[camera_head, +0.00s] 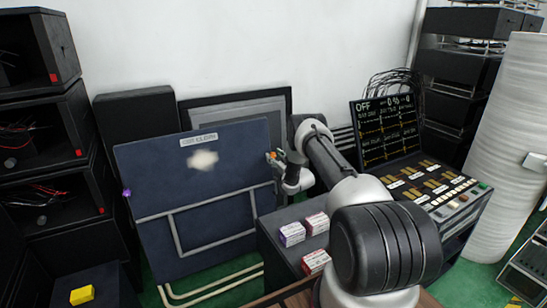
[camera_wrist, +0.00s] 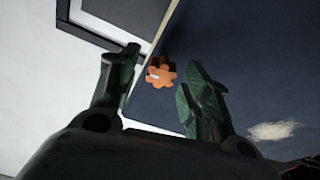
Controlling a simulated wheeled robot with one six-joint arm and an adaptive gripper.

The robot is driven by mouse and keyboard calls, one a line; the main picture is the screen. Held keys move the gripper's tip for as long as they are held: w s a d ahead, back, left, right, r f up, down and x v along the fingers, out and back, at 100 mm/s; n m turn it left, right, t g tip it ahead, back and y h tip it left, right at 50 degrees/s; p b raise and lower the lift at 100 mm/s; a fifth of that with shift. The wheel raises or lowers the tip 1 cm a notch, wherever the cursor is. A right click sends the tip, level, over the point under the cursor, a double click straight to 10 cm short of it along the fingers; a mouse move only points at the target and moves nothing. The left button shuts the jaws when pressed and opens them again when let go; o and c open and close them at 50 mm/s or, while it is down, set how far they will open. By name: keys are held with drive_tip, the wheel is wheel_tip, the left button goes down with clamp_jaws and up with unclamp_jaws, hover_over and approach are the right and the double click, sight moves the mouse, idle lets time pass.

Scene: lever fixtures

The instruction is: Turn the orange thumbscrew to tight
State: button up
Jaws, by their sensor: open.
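The orange thumbscrew (camera_wrist: 162,74) has a lobed head with a pale mark on it. It sits on the dark blue panel (camera_wrist: 240,50) near its edge in the wrist view. My gripper (camera_wrist: 158,80) is open, and the thumbscrew shows between its two fingers, nearer the right one. I cannot tell whether either finger touches it. In the head view, my gripper (camera_head: 278,160) is at the right edge of the panel (camera_head: 150,185), and only a small bit of orange shows there.
A purple knob (camera_head: 126,192) is on the panel's left edge. Small boxes (camera_head: 292,233) lie on a dark cabinet below my arm. A console with a lit screen (camera_head: 388,130) stands to the right. Black racks (camera_head: 50,130) stand at the left.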

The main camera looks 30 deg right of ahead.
drive_tip(key=shift+w+a, duration=0.1)
drive_tip(key=shift+w, duration=0.75)
drive_tip(key=c, duration=1)
drive_tip(key=shift+c, duration=0.2)
